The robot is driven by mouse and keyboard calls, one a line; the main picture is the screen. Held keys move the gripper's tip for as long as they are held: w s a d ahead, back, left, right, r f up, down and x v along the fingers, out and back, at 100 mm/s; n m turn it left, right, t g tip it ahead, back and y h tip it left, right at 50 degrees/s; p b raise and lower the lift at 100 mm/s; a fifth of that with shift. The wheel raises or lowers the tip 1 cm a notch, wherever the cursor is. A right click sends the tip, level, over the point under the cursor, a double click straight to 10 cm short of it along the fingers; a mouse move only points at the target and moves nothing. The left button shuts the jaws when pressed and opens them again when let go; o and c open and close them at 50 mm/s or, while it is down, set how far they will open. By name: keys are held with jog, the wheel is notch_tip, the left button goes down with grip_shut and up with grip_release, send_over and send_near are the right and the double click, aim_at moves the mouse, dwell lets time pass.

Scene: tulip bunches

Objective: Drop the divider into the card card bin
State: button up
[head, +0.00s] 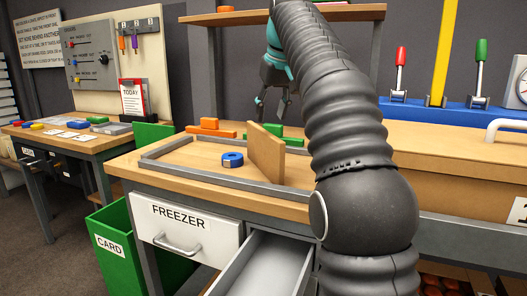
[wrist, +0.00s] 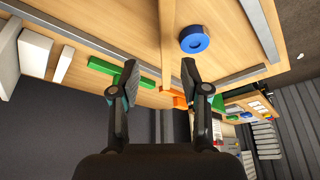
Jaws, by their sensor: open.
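The divider (head: 266,152) is a thin wooden board standing upright on the bench top. In the wrist view the divider (wrist: 167,38) shows edge-on, running up from between the finger directions. My gripper (head: 272,106) is open and empty, above and behind the divider in the head view. In the wrist view my gripper's fingertips (wrist: 160,74) are spread on either side of the divider's line; I cannot tell whether they touch it. The card bin (head: 111,247) is a green bin labelled CARD, on the floor left of the bench. Its inside is mostly hidden.
A blue tape roll (head: 232,159) lies beside the divider inside a grey frame (head: 155,164). Orange blocks (head: 209,126) and green blocks (head: 273,132) lie behind. The FREEZER drawer (head: 184,224) is shut; an open grey drawer (head: 262,262) sticks out beside it. A shelf (head: 225,18) hangs above.

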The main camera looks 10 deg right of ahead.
aim_at(262, 140)
jog(key=x, duration=0.4)
jog(key=shift+f, duration=0.15)
jog(key=shift+w+a+x, duration=0.15)
jog(key=shift+a+x, duration=0.1)
jog(key=shift+x, duration=1.1)
jog(key=shift+w+a+x, duration=0.1)
jog(key=shift+a+x, duration=0.1)
jog(key=shift+x, duration=1.1)
grip_shut()
